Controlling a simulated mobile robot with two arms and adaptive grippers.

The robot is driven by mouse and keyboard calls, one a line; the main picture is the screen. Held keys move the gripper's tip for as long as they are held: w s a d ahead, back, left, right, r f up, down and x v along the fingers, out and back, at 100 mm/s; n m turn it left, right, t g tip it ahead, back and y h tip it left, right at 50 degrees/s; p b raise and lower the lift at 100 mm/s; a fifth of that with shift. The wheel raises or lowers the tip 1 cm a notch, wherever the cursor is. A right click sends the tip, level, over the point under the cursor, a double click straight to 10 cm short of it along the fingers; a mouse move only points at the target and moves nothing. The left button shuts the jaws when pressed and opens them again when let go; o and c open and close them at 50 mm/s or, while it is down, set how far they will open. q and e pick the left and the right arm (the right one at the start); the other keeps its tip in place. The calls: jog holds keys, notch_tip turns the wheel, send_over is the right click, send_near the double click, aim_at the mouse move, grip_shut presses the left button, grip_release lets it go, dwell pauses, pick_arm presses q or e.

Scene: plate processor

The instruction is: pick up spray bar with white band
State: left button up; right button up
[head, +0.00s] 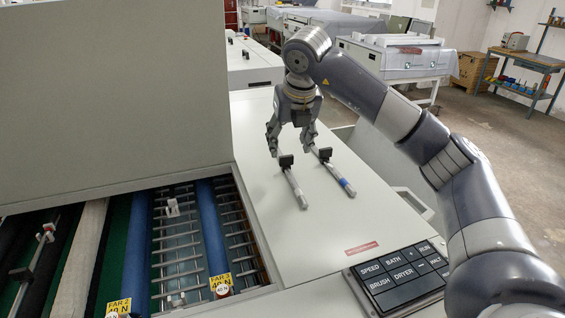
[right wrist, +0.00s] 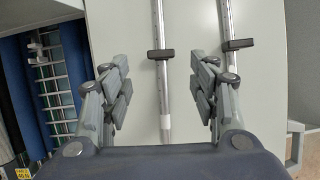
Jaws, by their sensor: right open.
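Two silver spray bars lie side by side on the pale machine cover, each with a black clip. The left spray bar with a white band (head: 293,184) also shows in the right wrist view (right wrist: 165,95), with its band close to my palm. My right gripper (head: 290,147) is open above the cover. In the right wrist view its fingers stand on either side of the white-banded bar, apart from it. My left gripper is out of view.
The pale cover (head: 275,240) is clear around the bars. To the left is an open bay with blue rollers (head: 213,232) and a rack. A black button panel (head: 400,275) is at the front right. A tall grey housing (head: 110,90) rises at the left.

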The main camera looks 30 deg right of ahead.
aim_at(286, 156)
jog(key=shift+x, duration=0.9)
jog(key=p+x, duration=0.1)
jog(key=x, duration=0.1)
jog(key=p+x, duration=0.1)
jog(key=x, duration=0.2)
jog(key=shift+w+d+r+p, duration=0.1)
jog(key=shift+w+d+p, duration=0.1)
jog(key=shift+w+p, duration=0.1)
jog(key=shift+f, duration=0.3)
jog(key=shift+w, duration=0.1)
jog(key=shift+c, duration=0.6)
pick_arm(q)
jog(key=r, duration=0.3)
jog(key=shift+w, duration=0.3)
pick_arm(e)
jog(key=c, duration=1.1)
